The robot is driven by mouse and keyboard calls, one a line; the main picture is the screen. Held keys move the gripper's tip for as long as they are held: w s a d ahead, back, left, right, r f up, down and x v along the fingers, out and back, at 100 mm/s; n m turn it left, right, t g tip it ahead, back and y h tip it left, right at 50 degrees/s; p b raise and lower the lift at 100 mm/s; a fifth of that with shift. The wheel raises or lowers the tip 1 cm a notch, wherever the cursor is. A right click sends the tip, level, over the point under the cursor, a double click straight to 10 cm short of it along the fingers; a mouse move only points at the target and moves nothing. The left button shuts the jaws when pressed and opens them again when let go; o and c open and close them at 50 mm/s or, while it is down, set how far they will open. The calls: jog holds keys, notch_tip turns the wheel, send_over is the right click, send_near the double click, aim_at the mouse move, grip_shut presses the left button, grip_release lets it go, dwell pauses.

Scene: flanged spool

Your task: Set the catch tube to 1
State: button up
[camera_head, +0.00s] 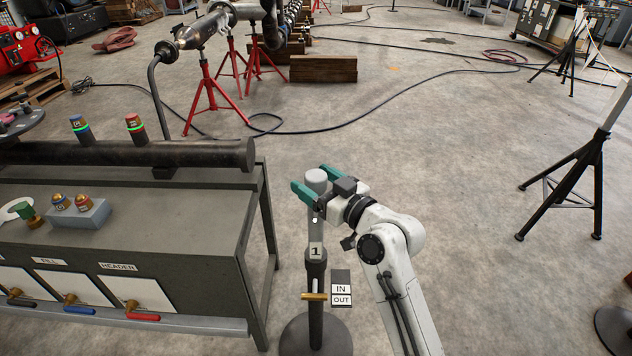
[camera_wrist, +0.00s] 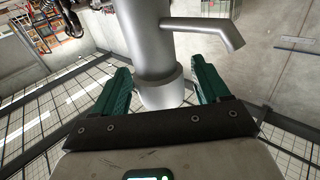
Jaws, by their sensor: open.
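The catch tube (camera_head: 314,228) is a grey upright tube on a dark post with a round base, right of the bench. A plate with the number 1 (camera_head: 316,251) is on it. A brass cross pin (camera_head: 314,296) sits lower on the post, beside a sign reading IN and OUT (camera_head: 341,289). My gripper (camera_head: 311,179) is open at the tube's top, its green fingers on either side of the grey cap. In the wrist view the tube (camera_wrist: 153,45), with a bent side spout (camera_wrist: 212,30), stands between my fingers (camera_wrist: 160,66); contact is unclear.
A grey bench (camera_head: 130,230) with labelled panels and coloured valve handles stands left. A dark pipe (camera_head: 120,154) lies along its back. A black tripod (camera_head: 575,170) stands right. Hoses cross the floor behind; the floor between post and tripod is clear.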

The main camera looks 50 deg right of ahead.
jog(key=s+a+b, duration=0.1)
jog(key=s, duration=0.9)
jog(key=shift+s+a, duration=0.15)
jog(key=shift+s, duration=0.2)
jog(key=s+a+f+n+g+y+p, duration=0.2)
jog(key=a+f+g+y+p, duration=0.25)
jog(key=a+f+g, duration=0.35)
jog(key=s+a+f+g+p, duration=0.1)
jog(key=s+a+f+g, duration=0.1)
jog(key=s+g, duration=0.1)
jog(key=s+a+f+g+h+p, duration=0.1)
jog(key=s+f+g+p, duration=0.1)
jog(key=s, duration=0.4)
jog(key=s+a+f+m+g+h+p, duration=0.1)
jog(key=s+a+f+g+p, duration=0.1)
jog(key=s+f+g, duration=0.1)
jog(key=shift+s+a+g, duration=0.35)
jog(key=shift+s+g, duration=0.05)
jog(key=shift+s, duration=0.45)
